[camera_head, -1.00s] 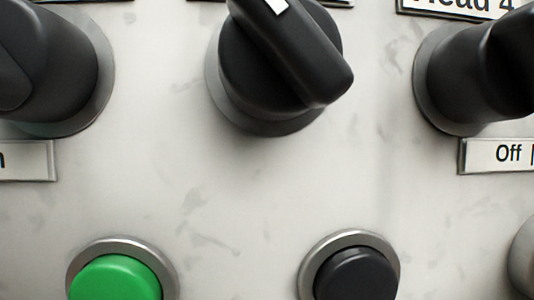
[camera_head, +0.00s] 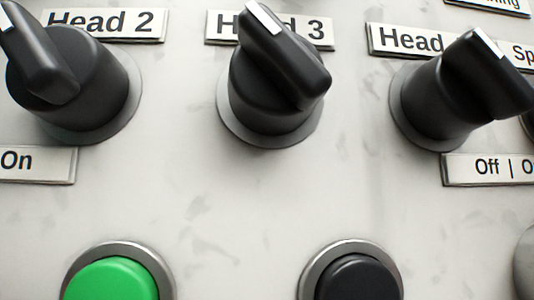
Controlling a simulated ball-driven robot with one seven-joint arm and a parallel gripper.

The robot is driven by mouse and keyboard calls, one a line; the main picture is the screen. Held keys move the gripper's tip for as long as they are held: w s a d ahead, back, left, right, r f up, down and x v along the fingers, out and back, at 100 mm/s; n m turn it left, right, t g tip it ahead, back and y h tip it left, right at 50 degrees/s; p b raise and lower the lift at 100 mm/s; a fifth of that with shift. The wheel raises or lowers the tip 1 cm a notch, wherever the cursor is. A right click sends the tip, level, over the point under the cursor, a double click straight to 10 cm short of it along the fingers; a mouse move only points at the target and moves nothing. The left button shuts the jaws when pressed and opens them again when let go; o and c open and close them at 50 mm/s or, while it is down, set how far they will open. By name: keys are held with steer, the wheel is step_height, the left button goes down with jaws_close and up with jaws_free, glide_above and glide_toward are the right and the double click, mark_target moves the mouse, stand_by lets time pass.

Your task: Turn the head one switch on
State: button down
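The head one switch is not in view, and no label for it shows. My gripper is not in view either. The head camera shows a panel with black rotary switches. The switch under the "Head 2" label (camera_head: 105,24) is the Head 2 switch (camera_head: 75,80) at the left, its white mark toward the upper left. The Head 3 switch (camera_head: 272,85) is in the middle, its white mark up and slightly left. A third switch (camera_head: 450,95) stands at the right under a partly hidden "Head" label (camera_head: 395,40), its white mark toward the upper right.
A green button (camera_head: 112,280) and a black button (camera_head: 350,280) sit low on the pale panel (camera_head: 240,200). An "On" plate (camera_head: 40,163) is at the left edge, and an "Off" plate (camera_head: 490,168) at the right. The panel between switches and buttons is bare.

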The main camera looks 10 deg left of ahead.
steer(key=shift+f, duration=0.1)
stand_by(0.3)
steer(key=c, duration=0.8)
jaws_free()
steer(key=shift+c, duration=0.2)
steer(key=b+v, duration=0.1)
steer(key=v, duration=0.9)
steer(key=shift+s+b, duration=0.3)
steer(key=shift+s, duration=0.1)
